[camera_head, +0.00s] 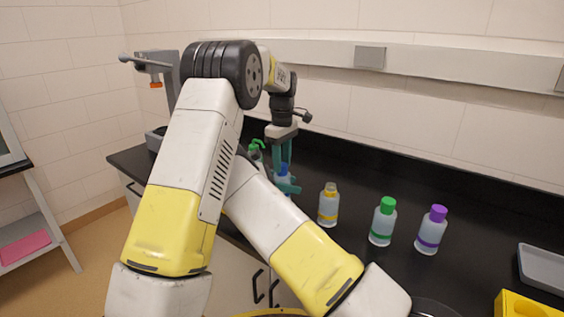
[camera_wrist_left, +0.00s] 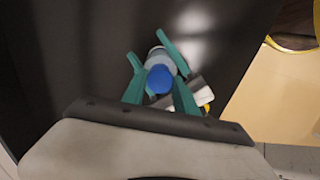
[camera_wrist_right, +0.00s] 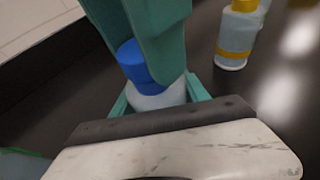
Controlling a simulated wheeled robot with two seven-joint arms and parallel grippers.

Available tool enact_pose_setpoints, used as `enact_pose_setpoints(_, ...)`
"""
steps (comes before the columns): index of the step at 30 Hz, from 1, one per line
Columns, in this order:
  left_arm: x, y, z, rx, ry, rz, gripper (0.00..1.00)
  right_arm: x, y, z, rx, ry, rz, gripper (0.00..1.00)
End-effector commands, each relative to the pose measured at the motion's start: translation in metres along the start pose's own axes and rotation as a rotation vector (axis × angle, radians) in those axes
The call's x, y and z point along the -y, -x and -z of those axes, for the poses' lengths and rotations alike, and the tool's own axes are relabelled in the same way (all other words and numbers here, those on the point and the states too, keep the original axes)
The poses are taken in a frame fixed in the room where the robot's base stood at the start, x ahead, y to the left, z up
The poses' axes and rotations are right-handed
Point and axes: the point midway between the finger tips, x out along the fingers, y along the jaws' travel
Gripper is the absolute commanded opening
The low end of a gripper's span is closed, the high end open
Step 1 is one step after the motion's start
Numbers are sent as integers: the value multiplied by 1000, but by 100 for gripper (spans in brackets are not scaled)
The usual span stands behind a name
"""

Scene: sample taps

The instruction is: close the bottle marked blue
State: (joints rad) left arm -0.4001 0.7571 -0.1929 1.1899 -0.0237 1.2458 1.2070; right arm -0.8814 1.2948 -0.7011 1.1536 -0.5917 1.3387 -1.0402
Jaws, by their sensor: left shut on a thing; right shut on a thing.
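The bottle marked blue stands on the dark counter; its blue cap (camera_head: 284,170) shows in the head view and from above in the left wrist view (camera_wrist_left: 160,79). My left gripper (camera_head: 282,155) points down from above and is shut on the blue cap. My right gripper (camera_head: 288,188) is low at the bottle and shut around its body. In the right wrist view the cap (camera_wrist_right: 134,62) is at the top of the pale bottle body (camera_wrist_right: 156,98), with the left gripper's teal fingers over it. Whether the cap is fully seated cannot be told. My arms cross in front of the counter.
To the right stand a yellow-banded bottle (camera_head: 328,207), a green-capped bottle (camera_head: 383,222) and a purple-capped bottle (camera_head: 431,231). A green-topped item (camera_head: 256,146) is partly hidden behind my arm. A grey tray (camera_head: 543,270) and a yellow box (camera_head: 522,304) are far right. A grey stand (camera_head: 160,65) is at left.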

Motion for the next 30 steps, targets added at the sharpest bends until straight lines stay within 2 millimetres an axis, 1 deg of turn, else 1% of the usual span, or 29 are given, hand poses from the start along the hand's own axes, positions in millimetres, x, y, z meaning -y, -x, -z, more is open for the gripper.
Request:
enact_pose_setpoints(3, 0, 0, 0, 0, -14, -1, 0, 0, 0, 0, 0, 0, 0, 0)
enact_pose_setpoints(5, 0, 0, 0, 0, -63, -1, 0, 0, 0, 0, 0, 0, 0, 0)
enact_pose_setpoints(12, 0, 0, 0, 0, -449, -1, 0, 0, 0, 0, 0, 0, 0, 0)
enact_pose_setpoints(15, 0, 0, 0, 0, -542, -1, 0, 0, 0, 0, 0, 0, 0, 0)
enact_pose_setpoints(18, 0, 0, 0, -1, -569, -1, 0, 0, 0, 0, 0, 0, 0, 0)
enact_pose_setpoints(24, 0, 0, 0, -1, -567, -1, 0, 0, 0, 0, 0, 0, 0, 0)
enact_pose_setpoints(25, 0, 0, 0, -1, -567, -1, 36, 0, 0, 0, 0, 0, 0, 0)
enact_pose_setpoints(28, 0, 0, 0, -1, -566, -1, 55, 0, 0, 0, 0, 0, 0, 0)
enact_pose_setpoints(30, 0, 0, 0, -1, -566, -1, 55, 0, 0, 0, 0, 0, 0, 0)
